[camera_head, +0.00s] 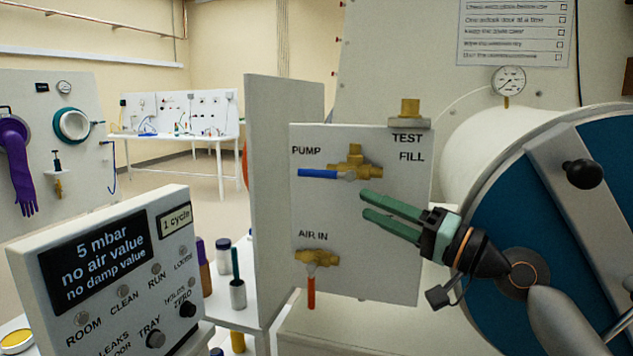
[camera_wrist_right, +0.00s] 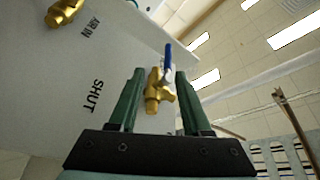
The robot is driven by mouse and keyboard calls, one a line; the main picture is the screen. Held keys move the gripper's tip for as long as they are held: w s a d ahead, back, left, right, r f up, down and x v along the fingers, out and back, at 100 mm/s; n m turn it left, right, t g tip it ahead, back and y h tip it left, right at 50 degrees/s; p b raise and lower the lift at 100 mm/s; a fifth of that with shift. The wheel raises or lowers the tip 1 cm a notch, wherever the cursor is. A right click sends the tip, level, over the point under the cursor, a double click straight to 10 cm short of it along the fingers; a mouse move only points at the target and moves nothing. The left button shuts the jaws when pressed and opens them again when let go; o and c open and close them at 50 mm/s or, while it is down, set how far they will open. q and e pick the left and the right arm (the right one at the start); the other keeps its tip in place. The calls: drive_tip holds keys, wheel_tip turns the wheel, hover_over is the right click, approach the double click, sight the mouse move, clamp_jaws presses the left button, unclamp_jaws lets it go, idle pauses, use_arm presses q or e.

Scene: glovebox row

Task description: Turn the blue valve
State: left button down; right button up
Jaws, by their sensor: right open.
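The blue valve handle (camera_head: 318,174) lies level, pointing left from its brass valve body (camera_head: 353,166) on the white panel under the word PUMP. My right gripper (camera_head: 363,203) is open, its green fingers pointing left, a little below and right of the brass body. In the right wrist view the brass body (camera_wrist_right: 156,92) and the blue handle (camera_wrist_right: 168,56) show between the two open fingers (camera_wrist_right: 158,92), beyond them. I see nothing between the fingertips touching them. My left gripper is not in view.
A second brass valve with a red handle (camera_head: 311,287) hangs below, under AIR IN. A brass fitting (camera_head: 410,108) sits at the panel top. A display box (camera_head: 105,265) stands front left. A big blue round door (camera_head: 540,215) is at right.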

sight(324, 177)
drive_tip(key=x, duration=0.4)
drive_tip(key=r+p+x, duration=0.1)
drive_tip(key=x, duration=0.7)
drive_tip(key=shift+a+r+p, duration=0.25)
drive_tip(key=shift+r+p, duration=0.15)
clamp_jaws()
idle(1.0)
